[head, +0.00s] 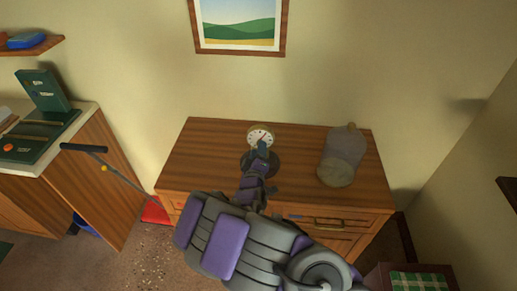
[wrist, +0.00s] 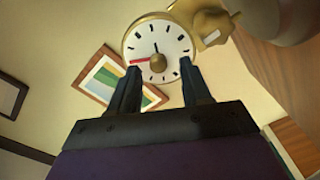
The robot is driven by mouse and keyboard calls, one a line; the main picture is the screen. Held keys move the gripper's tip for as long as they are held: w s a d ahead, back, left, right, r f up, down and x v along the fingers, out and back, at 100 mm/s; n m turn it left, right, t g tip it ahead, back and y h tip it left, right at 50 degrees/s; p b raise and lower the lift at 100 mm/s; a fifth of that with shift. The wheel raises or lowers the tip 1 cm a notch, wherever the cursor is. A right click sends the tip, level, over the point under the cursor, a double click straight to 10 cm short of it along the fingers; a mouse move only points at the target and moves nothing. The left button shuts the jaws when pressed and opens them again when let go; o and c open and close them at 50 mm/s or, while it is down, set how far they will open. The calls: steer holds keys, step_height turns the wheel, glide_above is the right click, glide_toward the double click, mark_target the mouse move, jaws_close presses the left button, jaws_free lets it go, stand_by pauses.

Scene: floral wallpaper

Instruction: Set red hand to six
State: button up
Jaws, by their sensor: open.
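A round dial (head: 256,134) with a white face and brass rim stands at the back of the wooden dresser. In the wrist view the dial (wrist: 172,45) faces me, with black tick marks, a brass centre knob (wrist: 157,63), a short dark hand pointing up and a red hand (wrist: 139,62) pointing left. My gripper (wrist: 161,75) is open, its two dark fingers apart, one below each side of the lower dial face. The knob shows between the fingertips, and I cannot tell whether they touch. In the head view my gripper (head: 262,148) partly covers the dial.
A grey-and-tan rounded object (head: 342,155) stands to the right on the dresser (head: 210,150). A framed landscape picture (head: 240,25) hangs above. A counter with a green box (head: 42,90) is at left. The dresser top left of the dial is clear.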

steer(key=shift+w, duration=1.35)
steer(key=shift+d, duration=0.1)
jaws_close()
